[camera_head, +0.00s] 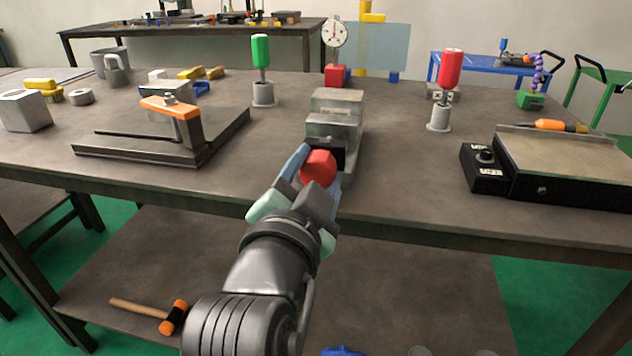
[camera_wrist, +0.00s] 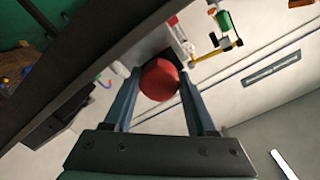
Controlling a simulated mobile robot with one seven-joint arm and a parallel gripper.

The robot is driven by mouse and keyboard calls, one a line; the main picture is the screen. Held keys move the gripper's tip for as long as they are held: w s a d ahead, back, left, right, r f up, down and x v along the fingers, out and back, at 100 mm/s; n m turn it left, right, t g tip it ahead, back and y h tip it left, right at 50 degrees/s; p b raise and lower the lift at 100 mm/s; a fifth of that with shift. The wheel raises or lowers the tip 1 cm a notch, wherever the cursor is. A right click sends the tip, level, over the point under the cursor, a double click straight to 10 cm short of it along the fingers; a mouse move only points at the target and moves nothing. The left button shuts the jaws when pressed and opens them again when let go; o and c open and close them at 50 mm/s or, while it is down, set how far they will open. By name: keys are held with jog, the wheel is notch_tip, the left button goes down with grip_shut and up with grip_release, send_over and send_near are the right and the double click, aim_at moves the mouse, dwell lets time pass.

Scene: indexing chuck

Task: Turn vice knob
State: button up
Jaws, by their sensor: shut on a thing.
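The red vice knob (camera_head: 318,168) sits on the front of the grey metal vice (camera_head: 333,110), close to the workbench's front edge. My gripper (camera_head: 320,165) reaches up from below, with its fingers shut on the knob's two sides. In the wrist view the red knob (camera_wrist: 159,80) lies between the blue-grey fingertips (camera_wrist: 158,88). The knob's far side and its joint to the vice are hidden.
On the workbench (camera_head: 400,190), a plate with an orange clamp (camera_head: 170,115) stands left, and a black box with a ribbed top (camera_head: 560,165) right. Green-handled (camera_head: 262,70) and red-handled (camera_head: 445,90) tools stand upright behind. A hammer (camera_head: 150,313) lies on the lower shelf.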

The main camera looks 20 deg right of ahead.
jog(key=m+b, duration=0.2)
jog(key=m, duration=0.1)
jog(key=shift+f, duration=0.2)
jog(key=shift+r+m+b, duration=0.1)
jog(key=shift+m+b, duration=0.9)
jog(key=shift+m, duration=1)
jog(key=o, duration=1.4)
jog(key=shift+c, duration=0.2)
